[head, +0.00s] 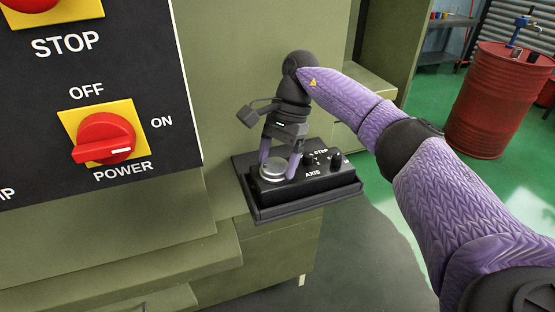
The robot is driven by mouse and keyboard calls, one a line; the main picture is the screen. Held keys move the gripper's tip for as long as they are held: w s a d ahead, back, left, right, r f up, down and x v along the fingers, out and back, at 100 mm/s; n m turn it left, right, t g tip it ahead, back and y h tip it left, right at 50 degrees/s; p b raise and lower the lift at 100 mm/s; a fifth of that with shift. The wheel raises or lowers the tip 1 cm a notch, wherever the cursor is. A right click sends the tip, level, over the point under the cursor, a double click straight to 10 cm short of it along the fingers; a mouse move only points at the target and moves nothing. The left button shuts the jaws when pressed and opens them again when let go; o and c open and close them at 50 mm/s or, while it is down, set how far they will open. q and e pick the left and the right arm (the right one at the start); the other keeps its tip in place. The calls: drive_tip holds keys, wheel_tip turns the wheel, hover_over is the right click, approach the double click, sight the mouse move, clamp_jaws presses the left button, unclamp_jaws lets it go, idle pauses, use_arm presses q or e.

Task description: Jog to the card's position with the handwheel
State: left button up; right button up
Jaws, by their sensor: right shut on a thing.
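The handwheel (272,171) is a small silvery round knob on the left part of a black pendant box (312,181). The box is marked AXIS and STEP and lies on a dark tray (264,213) at the machine's side. My right gripper (278,166) reaches down from above and is shut on the handwheel, with a finger at each side of it. Two small dark selector knobs (336,159) stand on the box to the right of the handwheel. I see no card in this view. My left gripper is out of view.
The green machine cabinet (230,70) stands behind and left of the tray. Its black panel (150,80) carries a red POWER switch (104,139) on a yellow plate and a STOP control. A red drum (494,100) stands on the green floor at the right.

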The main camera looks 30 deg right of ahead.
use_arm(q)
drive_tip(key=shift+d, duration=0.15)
use_arm(e)
drive_tip(key=o, duration=0.9)
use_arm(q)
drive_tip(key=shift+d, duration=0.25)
use_arm(e)
drive_tip(key=shift+o, duration=0.8)
use_arm(q)
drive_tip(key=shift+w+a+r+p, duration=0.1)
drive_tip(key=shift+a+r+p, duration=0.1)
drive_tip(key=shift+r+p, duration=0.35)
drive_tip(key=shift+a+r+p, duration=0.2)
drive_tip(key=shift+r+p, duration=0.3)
drive_tip(key=shift+p, duration=0.05)
use_arm(e)
drive_tip(key=v, duration=1)
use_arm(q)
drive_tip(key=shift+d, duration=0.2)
